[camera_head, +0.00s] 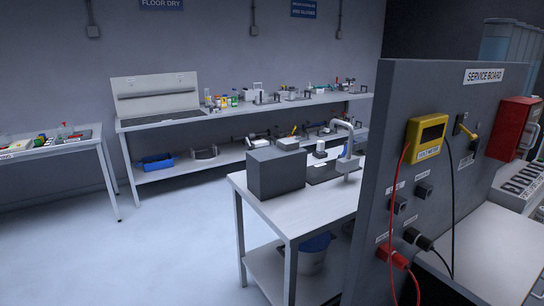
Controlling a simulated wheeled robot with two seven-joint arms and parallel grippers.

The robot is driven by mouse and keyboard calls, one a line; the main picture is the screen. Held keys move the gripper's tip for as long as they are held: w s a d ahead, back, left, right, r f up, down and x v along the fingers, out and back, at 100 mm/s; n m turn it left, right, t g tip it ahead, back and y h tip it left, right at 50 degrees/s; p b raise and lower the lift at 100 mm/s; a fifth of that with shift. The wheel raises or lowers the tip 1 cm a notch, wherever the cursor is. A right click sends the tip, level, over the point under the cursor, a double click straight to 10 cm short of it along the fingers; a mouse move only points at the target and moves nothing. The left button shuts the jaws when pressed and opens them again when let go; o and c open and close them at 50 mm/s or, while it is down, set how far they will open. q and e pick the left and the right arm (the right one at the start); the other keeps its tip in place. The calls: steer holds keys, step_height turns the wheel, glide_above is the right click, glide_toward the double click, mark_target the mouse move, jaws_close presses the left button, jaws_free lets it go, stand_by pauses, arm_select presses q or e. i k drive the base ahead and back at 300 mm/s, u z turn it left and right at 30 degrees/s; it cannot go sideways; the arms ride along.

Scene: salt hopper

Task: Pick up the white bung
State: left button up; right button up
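I cannot make out a white bung for certain anywhere. Small pale items stand among the clutter on the far bench (160,123), but they are too small to tell apart. Neither my left nor my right gripper is in view.
A nearer table (268,206) carries a dark grey box (275,172) and a pale curved fixture (350,145); a bucket with a blue top (313,254) is below. The service board (455,118) with a yellow voltmeter (426,137) blocks the right. Floor at left is clear.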

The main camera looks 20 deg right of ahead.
mark_target(321, 147)
steer(key=u, duration=0.3)
steer(key=i, duration=3.1)
steer(key=z, duration=0.2)
steer(key=i, duration=2.05)
steer(key=z, duration=1.6)
steer(key=i, duration=1.05)
steer(key=z, duration=1.2)
